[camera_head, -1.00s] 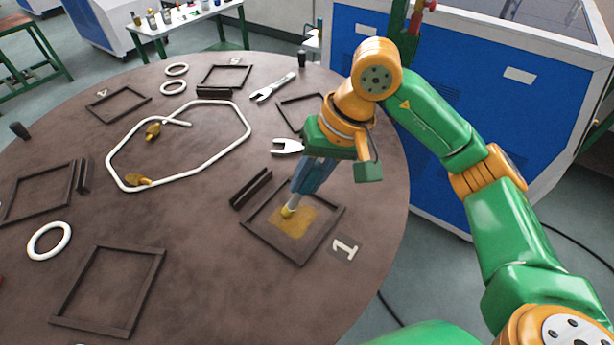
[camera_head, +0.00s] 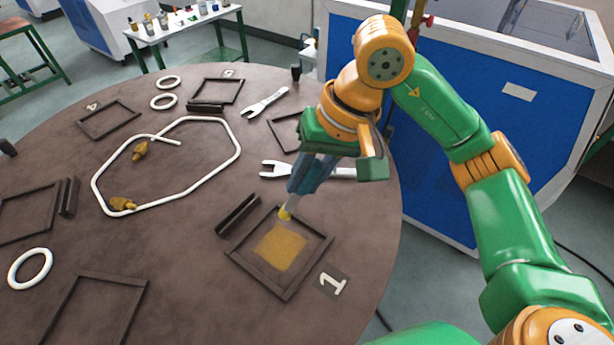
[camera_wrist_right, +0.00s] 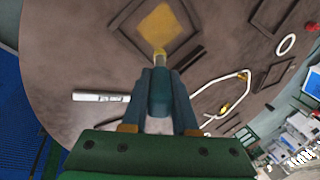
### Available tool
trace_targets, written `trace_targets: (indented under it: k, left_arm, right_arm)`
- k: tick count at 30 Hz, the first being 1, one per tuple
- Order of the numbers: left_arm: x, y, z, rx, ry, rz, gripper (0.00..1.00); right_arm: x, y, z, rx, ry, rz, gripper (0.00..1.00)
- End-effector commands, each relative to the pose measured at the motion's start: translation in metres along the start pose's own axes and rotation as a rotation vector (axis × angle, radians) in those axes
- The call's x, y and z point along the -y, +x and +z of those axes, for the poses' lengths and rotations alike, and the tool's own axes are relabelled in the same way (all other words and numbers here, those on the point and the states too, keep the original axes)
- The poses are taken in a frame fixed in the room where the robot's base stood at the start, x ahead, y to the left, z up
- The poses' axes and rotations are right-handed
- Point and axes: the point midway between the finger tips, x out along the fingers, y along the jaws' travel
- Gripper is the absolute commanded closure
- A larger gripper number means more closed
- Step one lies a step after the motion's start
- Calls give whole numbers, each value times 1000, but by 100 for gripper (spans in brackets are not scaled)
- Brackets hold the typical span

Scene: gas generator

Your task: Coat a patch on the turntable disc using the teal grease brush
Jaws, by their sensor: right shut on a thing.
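The turntable disc (camera_head: 180,250) is a large brown round top. A yellow-brown square patch (camera_head: 281,249) lies inside the dark square frame (camera_head: 258,277) beside the label 1. It also shows in the wrist view (camera_wrist_right: 165,28). My right gripper (camera_head: 302,181) is shut on the teal grease brush (camera_wrist_right: 160,90) and points it down. The brush's yellow tip (camera_head: 285,213) shows at the far corner of that frame, off the patch. It appears raised, but its exact height is hard to tell. The gripper hides most of the handle in the head view. My left gripper is not in view.
A white bent tube loop (camera_head: 238,150), white rings (camera_head: 30,268), white fork-ended tools (camera_head: 264,103) and other dark frames (camera_head: 108,119) lie on the disc. A dark slotted block (camera_head: 238,215) sits beside the patch's frame. A blue cabinet (camera_head: 440,200) stands behind my right arm.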

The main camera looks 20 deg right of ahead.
Motion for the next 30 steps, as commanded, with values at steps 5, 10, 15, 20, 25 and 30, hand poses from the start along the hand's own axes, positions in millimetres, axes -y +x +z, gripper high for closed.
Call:
trace_targets:
  k: [5, 10, 15, 20, 25, 30]
  left_arm:
    - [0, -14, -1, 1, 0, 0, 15]
    - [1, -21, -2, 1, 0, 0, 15]
    - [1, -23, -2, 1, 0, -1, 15]
    - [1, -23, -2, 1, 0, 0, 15]
    - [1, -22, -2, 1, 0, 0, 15]
    - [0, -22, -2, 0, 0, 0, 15]
  right_arm:
    - [8, -18, 2, -1, 0, -1, 100]
    - [12, -29, 5, -2, 2, -1, 100]
    - [14, -32, 6, -2, 3, -1, 100]
    - [14, -32, 6, -2, 4, -1, 100]
    - [14, -32, 6, -2, 4, -1, 100]
    - [13, -32, 6, -2, 4, -1, 100]
